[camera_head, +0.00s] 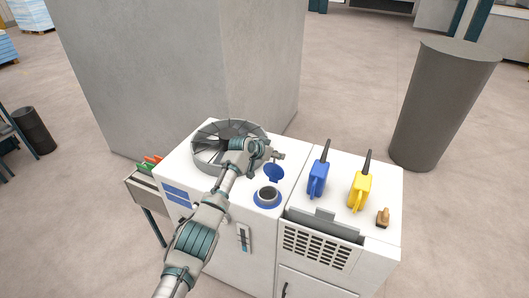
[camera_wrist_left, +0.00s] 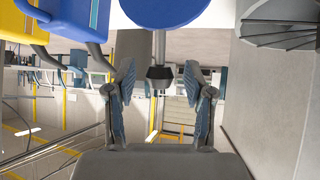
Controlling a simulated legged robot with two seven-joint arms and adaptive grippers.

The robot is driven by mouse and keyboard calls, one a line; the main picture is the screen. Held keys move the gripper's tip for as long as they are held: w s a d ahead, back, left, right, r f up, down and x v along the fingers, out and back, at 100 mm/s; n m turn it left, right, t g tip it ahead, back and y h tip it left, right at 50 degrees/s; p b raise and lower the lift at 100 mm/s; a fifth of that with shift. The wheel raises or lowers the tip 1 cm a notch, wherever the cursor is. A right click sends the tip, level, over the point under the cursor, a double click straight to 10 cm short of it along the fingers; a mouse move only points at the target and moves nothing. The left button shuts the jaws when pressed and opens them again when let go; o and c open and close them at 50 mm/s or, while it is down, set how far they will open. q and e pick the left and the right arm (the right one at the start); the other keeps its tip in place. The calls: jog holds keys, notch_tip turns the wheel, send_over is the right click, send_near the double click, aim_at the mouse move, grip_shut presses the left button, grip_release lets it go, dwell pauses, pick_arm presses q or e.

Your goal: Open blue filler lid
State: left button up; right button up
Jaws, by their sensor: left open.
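The blue filler lid (camera_head: 273,173) stands raised behind the round filler opening (camera_head: 268,195), which has a blue rim and is uncovered. In the left wrist view the lid is a blue disc (camera_wrist_left: 165,10) at the top edge, partly cut off. My left gripper (camera_head: 277,155) is just behind the lid in the head view, above the white machine top. In the left wrist view the gripper (camera_wrist_left: 159,85) has its two fingers apart, with nothing held between them. I cannot tell whether it touches the lid. My right gripper is not in view.
A grey finned drum (camera_head: 207,155) is left of my gripper. A dark grey cylinder (camera_head: 440,105) stands behind right.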

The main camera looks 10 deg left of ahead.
pick_arm(q)
jog(key=v, duration=1)
jog(key=shift+s+a, duration=0.15)
jog(key=shift+s, duration=0.1)
jog(key=shift+r, duration=0.1)
